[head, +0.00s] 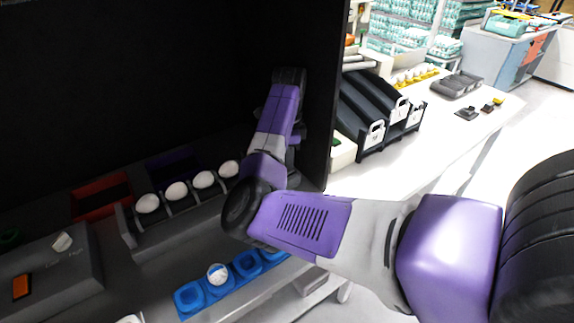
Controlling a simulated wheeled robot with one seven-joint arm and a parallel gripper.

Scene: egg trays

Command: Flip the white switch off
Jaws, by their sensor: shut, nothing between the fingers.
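The white switch (62,242) sits on top of a grey control box (84,275) at the lower left of the head view. It looks like a small tilted rocker with faint lettering beside it. An orange switch (21,286) sits on the same box, nearer the left edge. My purple and white arm reaches in from the right, bends at a dark joint near the middle, and rises into the dark enclosure. My gripper cannot be made out; the arm's far end is dark against the enclosure. No part of my arm touches the white switch.
Several white eggs (204,180) rest on a dark rack (165,228) between the box and my arm. A blue egg tray (190,299) holding one egg stands in front. A red bin (101,196) lies behind. The dark enclosure wall (325,110) stands right of my upper arm.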

